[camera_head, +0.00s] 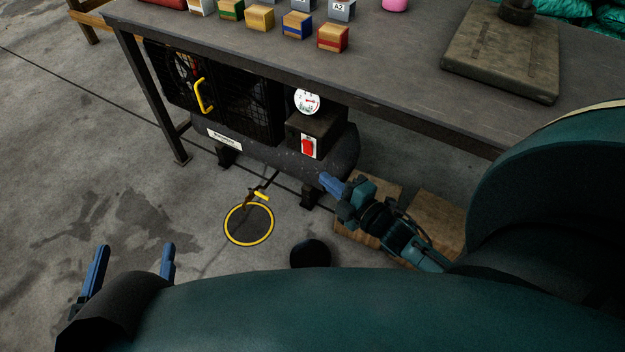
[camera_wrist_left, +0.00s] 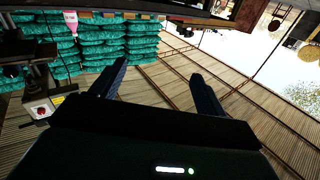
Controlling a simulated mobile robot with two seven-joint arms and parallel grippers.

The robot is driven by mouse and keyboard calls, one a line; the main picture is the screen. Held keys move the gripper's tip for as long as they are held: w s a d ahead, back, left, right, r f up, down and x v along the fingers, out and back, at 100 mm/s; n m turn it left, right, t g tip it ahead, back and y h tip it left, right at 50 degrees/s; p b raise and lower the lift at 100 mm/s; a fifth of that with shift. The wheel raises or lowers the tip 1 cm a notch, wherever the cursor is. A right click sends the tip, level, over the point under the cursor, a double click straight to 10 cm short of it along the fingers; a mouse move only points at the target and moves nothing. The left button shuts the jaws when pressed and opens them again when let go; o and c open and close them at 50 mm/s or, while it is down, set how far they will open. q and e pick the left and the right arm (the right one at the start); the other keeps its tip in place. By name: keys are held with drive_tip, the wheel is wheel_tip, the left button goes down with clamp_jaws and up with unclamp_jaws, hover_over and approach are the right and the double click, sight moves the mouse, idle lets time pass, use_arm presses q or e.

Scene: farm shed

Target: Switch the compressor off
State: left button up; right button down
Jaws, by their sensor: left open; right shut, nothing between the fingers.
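The compressor (camera_head: 270,150) stands under the workbench, with a dark tank, a caged motor and a white gauge (camera_head: 307,100). Its red switch (camera_head: 308,147) sits on a pale plate on the front of a dark box below the gauge. My right gripper (camera_head: 326,180) is shut and empty, a little below and right of the red switch and apart from it, close to the tank. My left gripper (camera_head: 131,262) is open and empty over the floor at the lower left. Its spread fingers also show in the left wrist view (camera_wrist_left: 157,85).
The workbench (camera_head: 400,100) overhangs the compressor, and its leg (camera_head: 160,110) stands at the left. Several coloured blocks (camera_head: 297,25) and a drill-stand base (camera_head: 505,50) are on top. A yellow-rimmed disc (camera_head: 248,224) and wooden boards (camera_head: 437,218) lie on the floor. Floor at left is clear.

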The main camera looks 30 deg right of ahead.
sight(312, 155)
use_arm(q)
drive_tip(key=b, duration=0.2)
drive_tip(key=s+f+t+h+b, duration=0.1)
drive_tip(key=b, duration=0.1)
drive_tip(key=d+f+b, duration=0.1)
drive_tip(key=b, duration=0.1)
drive_tip(key=shift+s+f+m+h, duration=0.25)
drive_tip(key=shift+m+h, duration=0.15)
use_arm(e)
wheel_tip(312, 155, down, 6)
drive_tip(key=w+d+n+t+y, duration=0.1)
drive_tip(key=d+n, duration=0.1)
drive_tip(key=n, duration=0.3)
drive_tip(key=shift+w+d+f+y, duration=0.2)
drive_tip(key=shift+w+f+y, duration=0.05)
drive_tip(key=shift+w+y, duration=0.15)
